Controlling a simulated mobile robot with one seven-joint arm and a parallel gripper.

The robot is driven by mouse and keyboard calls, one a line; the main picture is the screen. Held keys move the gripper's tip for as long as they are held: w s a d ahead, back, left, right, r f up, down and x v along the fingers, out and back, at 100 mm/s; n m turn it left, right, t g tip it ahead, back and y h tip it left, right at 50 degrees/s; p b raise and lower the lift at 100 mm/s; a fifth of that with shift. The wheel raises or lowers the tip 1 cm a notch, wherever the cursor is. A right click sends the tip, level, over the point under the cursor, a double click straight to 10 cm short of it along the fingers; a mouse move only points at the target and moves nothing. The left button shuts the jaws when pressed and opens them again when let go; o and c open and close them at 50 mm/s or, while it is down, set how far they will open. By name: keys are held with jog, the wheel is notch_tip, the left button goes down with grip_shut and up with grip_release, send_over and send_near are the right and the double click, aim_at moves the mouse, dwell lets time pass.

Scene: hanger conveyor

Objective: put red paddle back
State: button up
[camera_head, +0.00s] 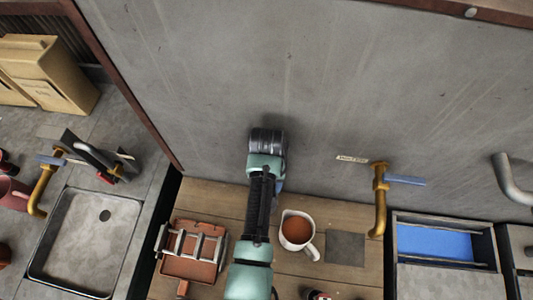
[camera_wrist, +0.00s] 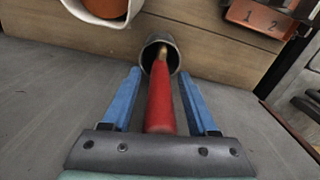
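A red paddle handle (camera_wrist: 161,100) lies between the two blue fingers of my gripper (camera_wrist: 159,74) in the wrist view. Its far end narrows to a brass-coloured part, inside or in front of a round grey metal cup (camera_wrist: 159,48); I cannot tell whether they are joined. Gaps show between the handle and both fingers, so my gripper looks open around it. In the head view my arm hides the paddle and most of my gripper; only a bit of blue shows beside the arm.
A white mug (camera_head: 289,241) with orange-brown contents stands on the wooden counter (camera_head: 340,277), right of my arm. An orange rack (camera_head: 186,268) stands left of it. A brass tap (camera_head: 379,200) and blue-bottomed basin (camera_head: 435,243) lie right. A grey wall rises behind.

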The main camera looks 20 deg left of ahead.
notch_tip(320, 180, up, 11)
jog(key=shift+r, duration=0.65)
jog(key=shift+f, duration=0.1)
dwell(0.6)
